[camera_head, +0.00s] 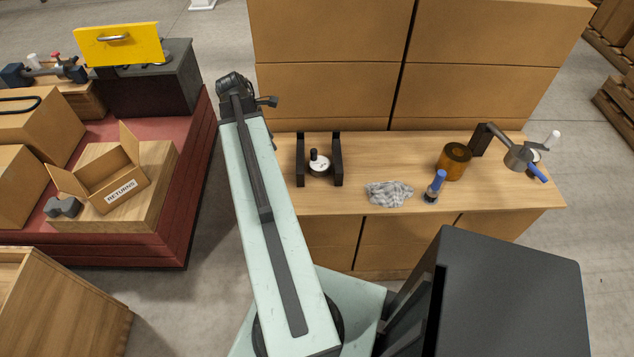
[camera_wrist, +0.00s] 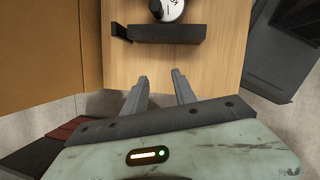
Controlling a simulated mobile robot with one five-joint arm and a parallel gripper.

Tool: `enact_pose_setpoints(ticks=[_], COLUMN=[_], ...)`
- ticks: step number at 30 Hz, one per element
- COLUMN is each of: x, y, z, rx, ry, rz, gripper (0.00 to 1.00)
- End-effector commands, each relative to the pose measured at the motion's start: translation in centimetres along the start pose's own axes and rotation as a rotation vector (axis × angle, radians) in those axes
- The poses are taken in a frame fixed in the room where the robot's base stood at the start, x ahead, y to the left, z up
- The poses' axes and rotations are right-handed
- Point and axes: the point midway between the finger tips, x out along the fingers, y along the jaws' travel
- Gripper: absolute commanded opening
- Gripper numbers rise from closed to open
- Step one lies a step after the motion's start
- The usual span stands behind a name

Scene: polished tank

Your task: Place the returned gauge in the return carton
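The gauge (camera_head: 319,164), a white round body with a black knob, stands on the wooden bench between two dark upright plates (camera_head: 337,160). In the wrist view the gauge (camera_wrist: 172,8) shows at the top edge, partly cut off, behind one dark plate (camera_wrist: 167,34). My gripper (camera_wrist: 159,75) is open, with two grey fingers apart and nothing between them, short of that plate. In the head view my arm hides most of the gripper, left of the bench. The return carton (camera_head: 126,198), labelled RETURNS, stands with flaps open on a wooden board on the red platform at left.
On the bench are a crumpled grey cloth (camera_head: 390,194), a blue-topped bottle (camera_head: 435,187), an amber cylinder (camera_head: 454,161) and a clamp-like fixture (camera_head: 517,157). A grey lump (camera_head: 62,207) lies beside the carton. A yellow-lidded dark box (camera_head: 150,85) stands behind it. Tall brown cabinets back the bench.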

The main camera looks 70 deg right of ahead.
Motion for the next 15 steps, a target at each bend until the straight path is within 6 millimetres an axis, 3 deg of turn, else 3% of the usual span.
enact_pose_setpoints(ticks=[1,3,6,11,15], x=[3.2,5.0,6.1,6.3,7.9], y=[-0.2,-0.5,-0.9,-1.1,-1.2], z=[3.1,6.5,9.3,10.2,10.1], rx=[-0.029,-0.082,-0.129,-0.148,-0.147], ry=[-0.022,-0.047,-0.067,-0.073,-0.072], rz=[-0.015,-0.031,-0.046,-0.051,-0.05], gripper=[0.33,0.33,0.33,0.33,0.33])
